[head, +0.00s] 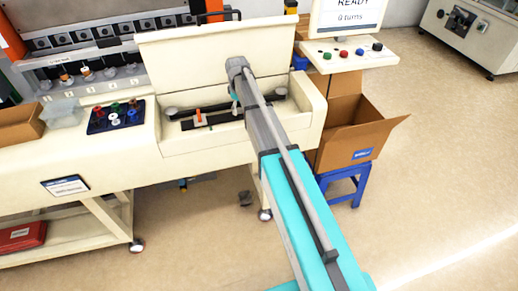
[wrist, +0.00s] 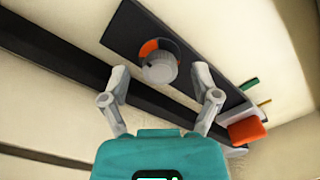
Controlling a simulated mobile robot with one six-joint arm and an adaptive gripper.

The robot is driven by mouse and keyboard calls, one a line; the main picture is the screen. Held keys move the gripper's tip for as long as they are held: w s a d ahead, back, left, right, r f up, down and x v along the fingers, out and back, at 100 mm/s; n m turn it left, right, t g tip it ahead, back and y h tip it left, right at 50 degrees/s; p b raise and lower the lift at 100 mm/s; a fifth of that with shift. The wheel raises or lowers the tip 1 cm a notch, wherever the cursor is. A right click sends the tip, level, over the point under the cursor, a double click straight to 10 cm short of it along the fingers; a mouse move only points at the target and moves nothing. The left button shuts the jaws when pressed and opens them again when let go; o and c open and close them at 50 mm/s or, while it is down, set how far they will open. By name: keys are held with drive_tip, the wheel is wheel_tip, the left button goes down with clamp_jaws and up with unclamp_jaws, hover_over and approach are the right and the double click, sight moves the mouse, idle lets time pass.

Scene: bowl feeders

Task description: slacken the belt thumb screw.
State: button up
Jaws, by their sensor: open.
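A round grey ribbed knob, which looks like the belt thumb screw (wrist: 160,68), stands on a dark plate (wrist: 128,28) in the wrist view. An orange and black ring sector shows behind it. My gripper (wrist: 161,73) is open, with one finger on each side of the knob. A gap shows on both sides, and the fingers do not appear to touch it. In the head view my gripper (head: 235,98) points down into the open recess of the cream machine (head: 205,143); my arm hides the knob there.
A dark belt-like strip (wrist: 60,60) runs diagonally beside the plate. An orange block (wrist: 247,130) sits close to the right finger; it also shows in the head view (head: 200,118). The raised cream lid (head: 190,50) stands behind my gripper. A cardboard box (head: 345,145) is at right.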

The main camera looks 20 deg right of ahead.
sight(240, 110)
drive_tip(key=m, duration=1.4)
drive_tip(key=shift+m, duration=0.4)
wheel_tip(240, 110, up, 14)
drive_tip(key=p, duration=1.4)
drive_tip(key=s+f+n+b, duration=0.2)
drive_tip(key=s+f+b, duration=0.1)
drive_tip(key=s, duration=0.7)
drive_tip(key=s+f+n+b, duration=0.2)
drive_tip(key=s+f+b, duration=0.1)
drive_tip(key=s, duration=0.6)
drive_tip(key=s+f+n+b, duration=0.2)
drive_tip(key=s+f+b, duration=0.1)
drive_tip(key=s, duration=0.7)
drive_tip(key=shift+s, duration=0.35)
idle(0.9)
